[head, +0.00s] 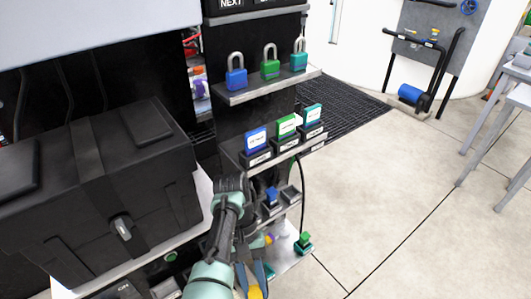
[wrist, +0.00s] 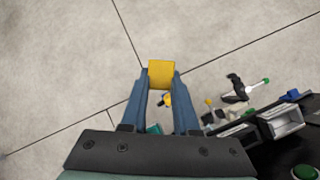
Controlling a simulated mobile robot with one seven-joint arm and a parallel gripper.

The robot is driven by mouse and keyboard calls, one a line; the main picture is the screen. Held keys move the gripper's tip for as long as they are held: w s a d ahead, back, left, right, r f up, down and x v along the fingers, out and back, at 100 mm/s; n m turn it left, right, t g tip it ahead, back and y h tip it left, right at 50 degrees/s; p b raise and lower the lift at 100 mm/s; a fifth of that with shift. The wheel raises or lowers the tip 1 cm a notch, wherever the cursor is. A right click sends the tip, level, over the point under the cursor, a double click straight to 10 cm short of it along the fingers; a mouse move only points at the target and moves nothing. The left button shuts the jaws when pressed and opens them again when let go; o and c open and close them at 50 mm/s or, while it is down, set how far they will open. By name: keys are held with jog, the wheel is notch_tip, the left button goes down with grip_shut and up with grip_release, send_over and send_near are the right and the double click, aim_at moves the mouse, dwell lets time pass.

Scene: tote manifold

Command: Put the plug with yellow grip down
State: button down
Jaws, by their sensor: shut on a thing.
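The yellow grip of the plug (wrist: 161,72) sits between the fingertips of my gripper (wrist: 161,82) in the wrist view. The two blue fingers are shut on it from either side. Bare floor shows behind it, and the rest of the plug is mostly hidden. In the head view my gripper (head: 254,272) is low at the bottom edge, in front of the lowest shelf, with the yellow grip (head: 256,292) just showing between the fingers.
A narrow rack stands beside my arm, with padlocks (head: 270,67) on its top shelf and labelled tags (head: 287,125) below. A lower shelf (head: 275,208) has small holders. A green-topped piece (head: 304,242) stands at the lowest shelf's right. A black case (head: 100,190) is left.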

jog(key=s+d+r+p, duration=0.2)
jog(key=s+r+p, duration=0.4)
jog(key=r+p, duration=0.5)
jog(key=shift+s+d, duration=0.2)
